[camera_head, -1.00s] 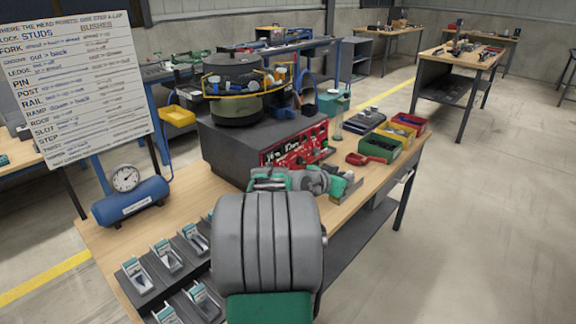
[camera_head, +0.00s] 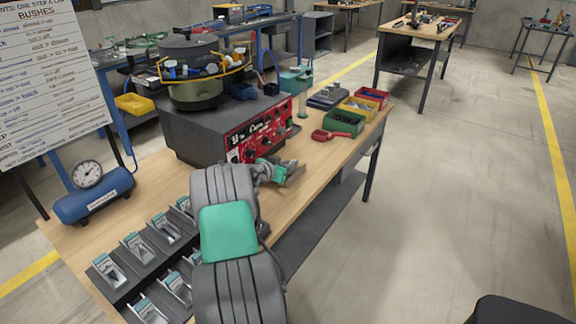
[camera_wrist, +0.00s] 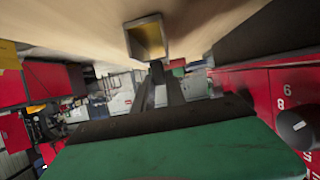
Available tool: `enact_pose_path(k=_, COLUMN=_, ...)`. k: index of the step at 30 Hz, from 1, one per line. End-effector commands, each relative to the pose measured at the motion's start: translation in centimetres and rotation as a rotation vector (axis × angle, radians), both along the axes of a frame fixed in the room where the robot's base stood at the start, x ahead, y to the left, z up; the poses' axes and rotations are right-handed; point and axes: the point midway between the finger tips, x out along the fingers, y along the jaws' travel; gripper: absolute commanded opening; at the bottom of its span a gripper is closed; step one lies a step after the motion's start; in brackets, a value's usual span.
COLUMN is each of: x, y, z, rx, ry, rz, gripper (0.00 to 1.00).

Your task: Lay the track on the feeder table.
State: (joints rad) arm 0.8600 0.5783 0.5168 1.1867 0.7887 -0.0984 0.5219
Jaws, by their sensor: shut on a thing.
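My gripper (camera_head: 286,174) is at the end of my grey and green arm, low over the wooden feeder table (camera_head: 325,160), in front of the red control panel. It is shut on a small grey channel-like piece, which seems to be the track (camera_head: 295,175). In the wrist view a square, open-ended channel with a brass-coloured inside (camera_wrist: 147,38) shows beyond the jaws, against the wooden top. The jaws are mostly dark there. I cannot tell whether the track touches the table. The bowl feeder (camera_head: 197,95) stands on a dark box with the red panel (camera_head: 262,135).
A red-handled tool (camera_head: 332,135) and green, yellow and red bins (camera_head: 345,123) lie to the right. Several dark holders (camera_head: 135,248) fill the front left. A blue air tank with a gauge (camera_head: 95,198) stands at the left edge. Bare wood lies right of my gripper.

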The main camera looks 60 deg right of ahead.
Motion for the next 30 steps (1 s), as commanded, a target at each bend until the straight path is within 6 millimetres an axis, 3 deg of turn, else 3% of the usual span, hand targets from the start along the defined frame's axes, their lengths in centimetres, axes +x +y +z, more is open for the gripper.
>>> enact_pose_path(k=9, x=0.1, y=0.0, z=-0.2, rx=-0.004, ry=-0.003, rz=0.001, gripper=0.0)
enact_pose_path(k=10, x=0.1, y=0.0, z=-0.2, rx=-0.002, ry=-0.002, rz=0.001, gripper=0.17)
enact_pose_path(k=18, x=0.1, y=0.0, z=-0.1, rx=-0.001, ry=-0.002, rz=0.001, gripper=0.38)
enact_pose_path(k=27, x=0.1, y=0.0, z=0.5, rx=-0.002, ry=-0.002, rz=0.001, gripper=0.38)
enact_pose_path(k=30, x=0.4, y=1.4, z=0.8, rx=-0.002, ry=-0.003, rz=0.003, gripper=0.38)
